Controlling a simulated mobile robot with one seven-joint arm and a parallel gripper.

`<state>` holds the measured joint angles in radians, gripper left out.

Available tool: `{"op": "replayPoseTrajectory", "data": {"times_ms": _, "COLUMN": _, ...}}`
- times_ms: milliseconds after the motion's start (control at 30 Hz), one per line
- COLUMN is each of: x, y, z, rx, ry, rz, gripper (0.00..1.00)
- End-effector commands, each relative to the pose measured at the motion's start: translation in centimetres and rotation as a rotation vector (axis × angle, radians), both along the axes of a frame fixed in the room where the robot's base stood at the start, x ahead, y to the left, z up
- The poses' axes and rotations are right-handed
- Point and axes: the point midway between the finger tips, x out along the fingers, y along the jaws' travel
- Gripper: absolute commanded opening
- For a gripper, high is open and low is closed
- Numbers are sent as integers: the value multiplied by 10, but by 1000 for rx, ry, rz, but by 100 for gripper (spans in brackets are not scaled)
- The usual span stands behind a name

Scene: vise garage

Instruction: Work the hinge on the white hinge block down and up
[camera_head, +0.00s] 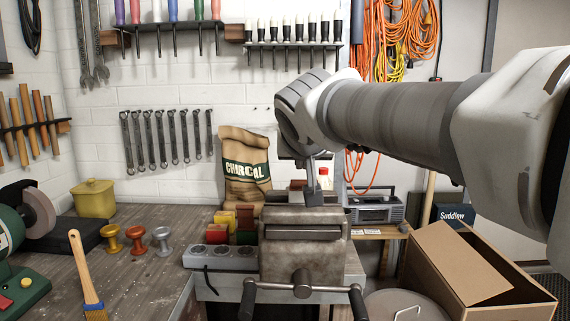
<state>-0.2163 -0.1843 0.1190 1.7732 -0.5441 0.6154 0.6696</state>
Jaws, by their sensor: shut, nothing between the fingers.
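My gripper (314,198) points down just above or behind the top of the grey metal vise (301,238); I cannot tell whether it touches anything. Its narrow fingers are together and hold nothing that I can make out. I cannot clearly make out the white hinge block or its hinge. The vise body and my gripper hide the space behind the jaws.
A light grey strip with round sockets (220,257) and coloured blocks (245,238) sit left of the vise. A charcoal bag (245,172) and a radio (376,208) stand behind. The vise handle (302,287) juts forward. An open cardboard box (490,295) is at right.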

Motion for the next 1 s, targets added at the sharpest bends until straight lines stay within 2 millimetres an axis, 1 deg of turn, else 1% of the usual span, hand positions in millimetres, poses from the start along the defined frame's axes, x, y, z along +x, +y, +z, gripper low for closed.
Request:
{"op": "replayPoseTrajectory", "data": {"times_ms": 33, "x": 6, "y": -3, "z": 10, "rx": 1, "ry": 0, "rz": -3, "gripper": 0}}
{"op": "replayPoseTrajectory", "data": {"times_ms": 100, "x": 15, "y": -5, "z": 18, "rx": 0, "ry": 2, "rz": -2, "gripper": 0}}
{"op": "replayPoseTrajectory", "data": {"times_ms": 200, "x": -12, "y": -3, "z": 25, "rx": 1, "ry": -6, "rz": 2, "gripper": 0}}
{"op": "replayPoseTrajectory", "data": {"times_ms": 400, "x": -49, "y": -2, "z": 40, "rx": 1, "ry": -4, "rz": 0, "gripper": 0}}
{"op": "replayPoseTrajectory", "data": {"times_ms": 500, "x": -63, "y": -2, "z": 46, "rx": 0, "ry": -3, "rz": 0, "gripper": 0}}
{"op": "replayPoseTrajectory", "data": {"times_ms": 600, "x": -73, "y": -1, "z": 49, "rx": 0, "ry": -3, "rz": 0, "gripper": 0}}
{"op": "replayPoseTrajectory", "data": {"times_ms": 767, "x": -79, "y": -1, "z": 51, "rx": -1, "ry": -1, "rz": 1, "gripper": 0}}
{"op": "replayPoseTrajectory", "data": {"times_ms": 1000, "x": -80, "y": -1, "z": 51, "rx": 0, "ry": 0, "rz": 0, "gripper": 0}}
